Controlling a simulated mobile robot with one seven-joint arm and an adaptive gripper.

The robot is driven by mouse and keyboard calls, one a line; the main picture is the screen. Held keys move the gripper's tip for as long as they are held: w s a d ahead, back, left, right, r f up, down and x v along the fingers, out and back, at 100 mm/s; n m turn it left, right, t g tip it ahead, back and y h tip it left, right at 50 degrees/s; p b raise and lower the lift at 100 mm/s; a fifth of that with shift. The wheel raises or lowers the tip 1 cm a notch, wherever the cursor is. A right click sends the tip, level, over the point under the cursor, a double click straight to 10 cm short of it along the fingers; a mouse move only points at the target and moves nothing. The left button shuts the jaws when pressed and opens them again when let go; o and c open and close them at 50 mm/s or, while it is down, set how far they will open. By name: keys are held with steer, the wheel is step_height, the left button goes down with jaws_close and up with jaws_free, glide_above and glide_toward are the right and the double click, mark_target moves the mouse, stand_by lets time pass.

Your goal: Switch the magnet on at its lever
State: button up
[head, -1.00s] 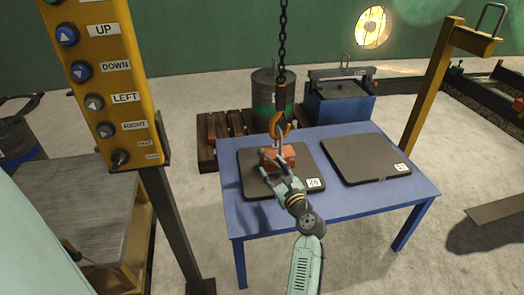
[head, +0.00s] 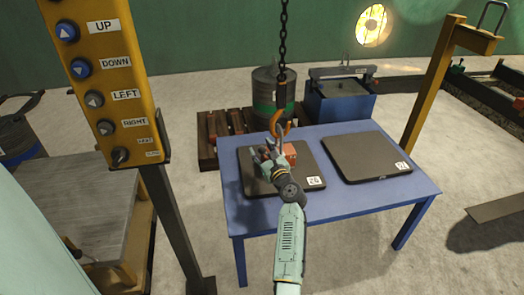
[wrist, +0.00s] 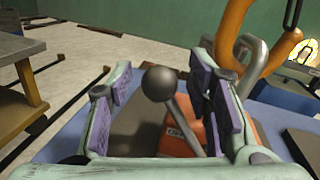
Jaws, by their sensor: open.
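The magnet is an orange-red block (head: 290,151) on the dark plate marked 26 (head: 250,180), on the blue table. In the wrist view its orange body (wrist: 177,143) shows behind my right finger. Its lever (wrist: 160,84) is a grey rod with a dark ball knob, tilted to the left. My gripper (head: 262,157) is at the magnet's left side, open. In the wrist view my gripper (wrist: 162,90) has its purple-padded fingers on either side of the knob, with gaps visible. An orange hook (head: 281,123) hangs at the magnet's top; the wrist view shows a grey loop at the hook.
A second dark plate (head: 360,155) lies on the table's right side. A chain (head: 283,45) runs up from the hook. A yellow button box (head: 100,80) stands at left on a dark post. A drum (head: 268,90) and blue bin (head: 340,105) stand behind the table (head: 330,206).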

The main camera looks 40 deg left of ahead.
steer(key=shift+c, duration=0.5)
jaws_close()
steer(key=shift+s, duration=0.1)
